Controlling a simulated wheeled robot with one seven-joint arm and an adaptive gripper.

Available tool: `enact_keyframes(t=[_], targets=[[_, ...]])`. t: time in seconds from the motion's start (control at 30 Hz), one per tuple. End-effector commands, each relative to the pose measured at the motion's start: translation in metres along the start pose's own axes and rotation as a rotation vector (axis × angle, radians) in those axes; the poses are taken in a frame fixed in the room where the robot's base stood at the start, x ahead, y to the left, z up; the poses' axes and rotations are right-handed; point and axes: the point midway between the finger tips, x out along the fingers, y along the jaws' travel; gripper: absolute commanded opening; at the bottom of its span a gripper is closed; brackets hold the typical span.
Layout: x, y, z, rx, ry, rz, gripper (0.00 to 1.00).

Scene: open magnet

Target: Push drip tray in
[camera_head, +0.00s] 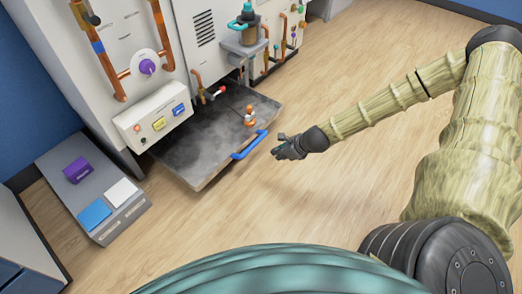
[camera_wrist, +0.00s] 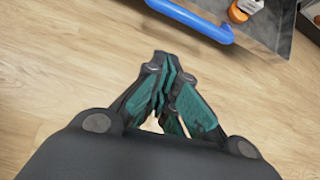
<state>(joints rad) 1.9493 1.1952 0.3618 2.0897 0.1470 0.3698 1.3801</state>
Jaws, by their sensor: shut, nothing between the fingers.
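The drip tray (camera_head: 195,150) is a flat grey metal pan, pulled out from the base of the white machine, low over the wooden floor. Its blue bar handle (camera_head: 250,145) is on the front edge. The handle also shows at the top of the wrist view (camera_wrist: 192,18), with a corner of the tray (camera_wrist: 275,27) beside it. My gripper (camera_head: 278,150) is shut and empty, just right of the handle in the head view. A gap of floor shows between fingertips (camera_wrist: 165,62) and handle in the wrist view, so they look apart.
A small orange and white object (camera_head: 250,116) is on the tray. Copper pipes and a red-handled valve (camera_head: 218,91) stand above it. A low grey bench (camera_head: 92,185) with purple, blue and white items stands at left. The wooden floor (camera_head: 330,190) around my gripper is clear.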

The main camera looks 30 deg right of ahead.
Motion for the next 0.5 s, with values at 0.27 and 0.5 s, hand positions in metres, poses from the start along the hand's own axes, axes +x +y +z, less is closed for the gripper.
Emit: enact_keyframes(t=[0.27,0.5], targets=[[-0.003,-0.022,0.001,0.113,-0.031,-0.022,0.0],[0.025,-0.022,-0.001,0.112,-0.029,-0.021,0.0]])
